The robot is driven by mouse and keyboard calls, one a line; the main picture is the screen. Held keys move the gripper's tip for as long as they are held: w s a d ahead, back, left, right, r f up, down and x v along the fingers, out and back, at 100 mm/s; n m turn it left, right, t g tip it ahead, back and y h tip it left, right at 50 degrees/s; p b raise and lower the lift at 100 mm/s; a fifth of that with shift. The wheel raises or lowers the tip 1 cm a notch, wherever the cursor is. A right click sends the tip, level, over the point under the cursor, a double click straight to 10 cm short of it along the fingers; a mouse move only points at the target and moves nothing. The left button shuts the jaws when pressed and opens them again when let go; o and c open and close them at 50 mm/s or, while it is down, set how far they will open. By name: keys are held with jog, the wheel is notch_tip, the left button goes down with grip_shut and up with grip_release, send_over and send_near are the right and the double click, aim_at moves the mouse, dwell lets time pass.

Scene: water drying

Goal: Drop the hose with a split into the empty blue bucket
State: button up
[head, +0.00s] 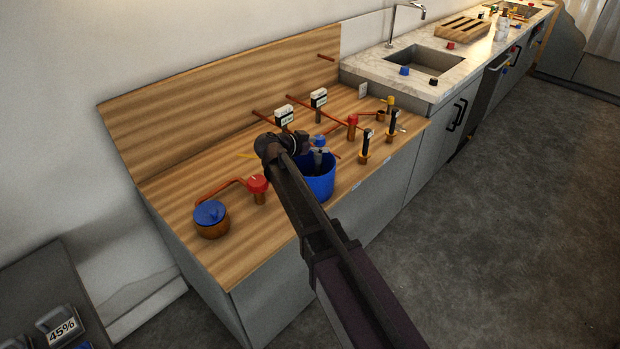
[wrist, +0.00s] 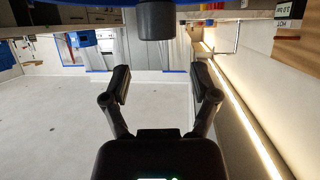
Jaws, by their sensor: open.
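The blue bucket (head: 318,186) stands on the wooden counter, partly behind my arm. My gripper (head: 300,142) is at the bucket's back left rim; my arm hides part of it. In the wrist view its two fingers (wrist: 163,88) are spread apart with nothing between them. A dark grey cylinder (wrist: 156,20) shows beyond the fingers at the top of the wrist view, with a blue edge (wrist: 130,3) above it. A grey piece (head: 318,157) under a blue knob (head: 320,141) shows at the bucket's opening. I cannot make out which thing is the split hose.
Black-topped posts (head: 366,145) and a red-capped fitting (head: 352,125) stand to the right. Copper pipes with labelled gauges (head: 284,114) lie behind. A red valve (head: 258,186) and a blue-topped round piece (head: 211,214) are at left.

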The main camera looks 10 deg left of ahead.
jog(key=shift+r, duration=0.15)
notch_tip(320, 180, up, 6)
jog(key=p, duration=0.6)
jog(key=shift+r, duration=0.1)
jog(key=w+d+r+m+g+h+p, duration=0.1)
jog(key=d+r+p, duration=0.6)
jog(key=d, duration=0.4)
jog(key=w+d+r+m+g+h+p, duration=0.1)
jog(key=w+d+r+m+g+p, duration=0.1)
jog(key=d+r+p, duration=0.5)
jog(key=shift+w+d+p, duration=0.2)
jog(key=shift+d+p, duration=0.15)
jog(key=shift+d, duration=1.85)
jog(key=s+f+n+g+y+b, duration=0.1)
jog(key=s+f+n+y, duration=0.3)
jog(key=s, duration=0.5)
jog(key=s+f+n+g+y+b, duration=0.2)
jog(key=s+f, duration=0.4)
jog(key=s, duration=0.4)
jog(key=s+f+n+g+y+b, duration=0.1)
jog(key=s+f+n+g+y, duration=0.2)
jog(key=s, duration=0.7)
notch_tip(320, 180, down, 3)
jog(key=n+y, duration=0.2)
jog(key=n, duration=0.1)
jog(key=shift+s+d+y+b, duration=0.15)
jog(key=shift+d+y+b, duration=0.1)
jog(key=shift+y+b, duration=0.15)
